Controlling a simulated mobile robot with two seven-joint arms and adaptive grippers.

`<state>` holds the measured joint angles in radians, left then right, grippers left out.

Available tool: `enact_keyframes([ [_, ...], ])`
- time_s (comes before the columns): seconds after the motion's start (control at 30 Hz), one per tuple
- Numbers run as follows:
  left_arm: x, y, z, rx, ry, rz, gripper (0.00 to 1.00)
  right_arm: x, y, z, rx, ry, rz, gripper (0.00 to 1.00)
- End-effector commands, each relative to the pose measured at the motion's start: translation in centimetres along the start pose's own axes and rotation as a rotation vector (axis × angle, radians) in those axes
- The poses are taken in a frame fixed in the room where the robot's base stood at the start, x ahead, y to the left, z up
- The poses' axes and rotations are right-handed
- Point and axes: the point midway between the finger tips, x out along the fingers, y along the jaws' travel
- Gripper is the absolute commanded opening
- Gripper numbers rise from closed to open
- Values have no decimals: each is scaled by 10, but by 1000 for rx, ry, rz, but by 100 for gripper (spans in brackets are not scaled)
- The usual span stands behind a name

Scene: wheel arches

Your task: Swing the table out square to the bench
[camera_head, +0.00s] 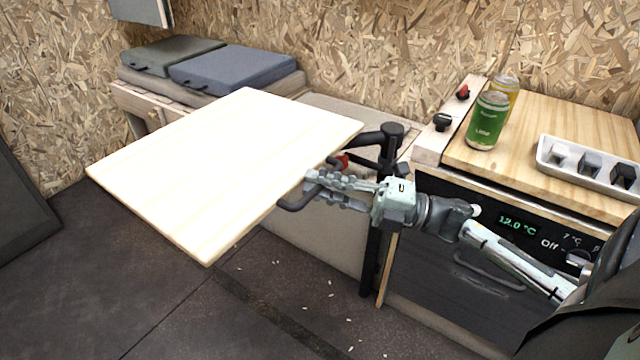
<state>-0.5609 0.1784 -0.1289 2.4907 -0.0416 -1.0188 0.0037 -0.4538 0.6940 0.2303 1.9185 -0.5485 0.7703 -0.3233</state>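The table (225,160) is a pale wooden board on a dark swivel arm and post (385,160), standing out over the floor in the middle of the head view. Its edges run at a slant in the picture. The bench (140,105) is behind it on the left, with cushions on top. My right gripper (312,188) is at the table's right edge, with its fingers around or beside the dark curved handle (292,204). Whether the fingers are closed on the handle is unclear. My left gripper is not in view.
A fridge (450,250) with a display is below. Dark floor (150,270) in front is mostly clear, with small pale chips.

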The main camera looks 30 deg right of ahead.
Motion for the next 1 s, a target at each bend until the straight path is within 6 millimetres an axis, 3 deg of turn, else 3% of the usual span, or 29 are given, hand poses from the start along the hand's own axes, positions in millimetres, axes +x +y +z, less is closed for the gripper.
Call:
enact_keyframes([
  [0.03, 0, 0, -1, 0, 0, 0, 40, 2, 10, 3, -10, -1, 17, 24],
  [0.1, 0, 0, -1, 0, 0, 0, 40, 2, 10, 3, -10, -1, 16, 33],
  [0.67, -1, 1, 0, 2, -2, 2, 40, -1, 3, 2, -2, -3, 6, 33],
  [0.83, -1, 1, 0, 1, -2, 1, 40, -19, 2, 2, 0, -6, 3, 33],
  [1.0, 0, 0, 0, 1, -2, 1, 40, -56, 1, 2, 0, -7, 2, 33],
])
